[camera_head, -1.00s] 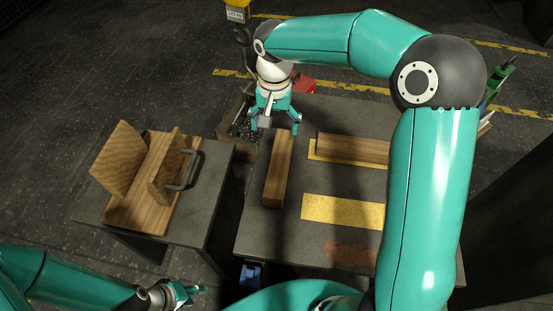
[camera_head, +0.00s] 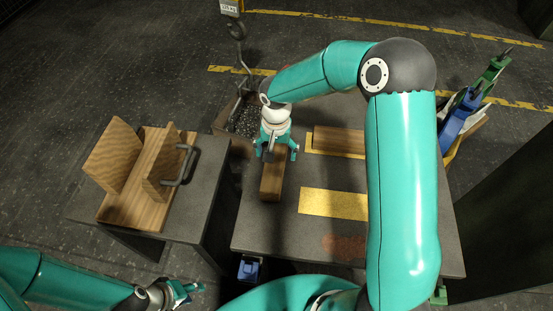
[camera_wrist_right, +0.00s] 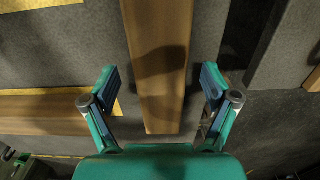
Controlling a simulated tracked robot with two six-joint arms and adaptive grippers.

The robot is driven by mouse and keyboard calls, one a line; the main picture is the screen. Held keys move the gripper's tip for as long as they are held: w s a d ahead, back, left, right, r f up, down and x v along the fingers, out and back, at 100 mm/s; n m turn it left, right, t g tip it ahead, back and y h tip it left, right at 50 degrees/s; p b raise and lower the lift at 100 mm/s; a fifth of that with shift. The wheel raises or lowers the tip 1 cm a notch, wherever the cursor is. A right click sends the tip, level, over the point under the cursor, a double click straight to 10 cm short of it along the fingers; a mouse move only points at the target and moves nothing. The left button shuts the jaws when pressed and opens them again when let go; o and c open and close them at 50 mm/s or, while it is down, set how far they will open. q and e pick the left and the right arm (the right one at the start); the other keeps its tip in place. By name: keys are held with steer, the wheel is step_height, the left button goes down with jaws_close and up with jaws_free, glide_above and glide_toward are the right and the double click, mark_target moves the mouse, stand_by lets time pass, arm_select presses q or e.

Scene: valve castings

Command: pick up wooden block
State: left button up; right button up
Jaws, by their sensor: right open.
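A long wooden block (camera_head: 271,184) lies on the grey table, left of the yellow patches. My right gripper (camera_head: 277,154) is over the block's far part and hides it in the head view. In the right wrist view the block (camera_wrist_right: 160,60) runs between the open fingers of my right gripper (camera_wrist_right: 159,78), with a gap on each side. A second wooden block (camera_head: 339,141) lies on a yellow patch to the right. My left gripper (camera_head: 184,293) is low at the left, away from the blocks.
The left side table (camera_head: 195,216) holds a wooden fixture (camera_head: 137,208) with upright boards and a dark handle (camera_head: 180,166). A bin of dark bits (camera_head: 244,118) stands behind. Blue and green tools (camera_head: 463,118) stand at the right. The yellow patch (camera_head: 333,203) in the middle is bare.

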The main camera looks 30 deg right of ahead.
steer(key=shift+f, duration=0.8)
steer(key=shift+r, duration=0.1)
steer(key=c, duration=1.6)
steer(key=shift+c, duration=0.2)
